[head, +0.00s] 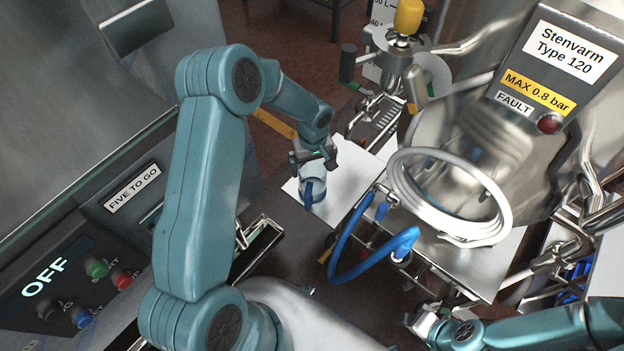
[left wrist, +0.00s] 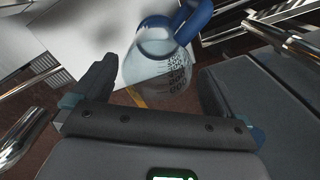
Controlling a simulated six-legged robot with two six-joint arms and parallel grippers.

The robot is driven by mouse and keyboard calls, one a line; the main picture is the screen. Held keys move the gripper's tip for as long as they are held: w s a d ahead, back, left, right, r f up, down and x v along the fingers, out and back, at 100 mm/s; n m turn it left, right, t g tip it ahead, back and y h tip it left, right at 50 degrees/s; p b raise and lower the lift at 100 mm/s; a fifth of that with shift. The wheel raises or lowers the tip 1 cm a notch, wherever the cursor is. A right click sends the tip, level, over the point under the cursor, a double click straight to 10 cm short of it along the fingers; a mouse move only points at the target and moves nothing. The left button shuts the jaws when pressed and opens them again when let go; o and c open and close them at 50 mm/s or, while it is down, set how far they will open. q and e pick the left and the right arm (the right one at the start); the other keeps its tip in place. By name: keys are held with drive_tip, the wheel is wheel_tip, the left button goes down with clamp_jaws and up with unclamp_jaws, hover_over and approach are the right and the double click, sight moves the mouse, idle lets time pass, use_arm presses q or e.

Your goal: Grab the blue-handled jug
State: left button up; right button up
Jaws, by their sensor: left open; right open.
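The blue-handled jug (head: 311,190) is clear with dark markings and stands by the white surface in the middle of the head view. In the left wrist view the jug (left wrist: 157,66) shows its blue handle toward the top right. My left gripper (head: 314,161) is open just above and behind the jug; in the left wrist view its two fingers (left wrist: 152,92) stand on either side of the jug's near part, apart from each other. I cannot tell whether they touch it. My right gripper (head: 417,318) is open and empty at the lower right, far from the jug.
A steel filler machine (head: 480,130) with a coiled white hose (head: 450,200) stands on the right. A blue hose (head: 350,262) loops right of the jug. A control panel (head: 80,285) reading OFF is at the left. A metal rail (head: 262,240) lies left of the jug.

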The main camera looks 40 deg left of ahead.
use_arm(q)
wheel_tip(320, 180, down, 8)
drive_tip(key=shift+w+r, duration=0.1)
drive_tip(key=shift+r, duration=0.15)
drive_tip(key=c, duration=0.7)
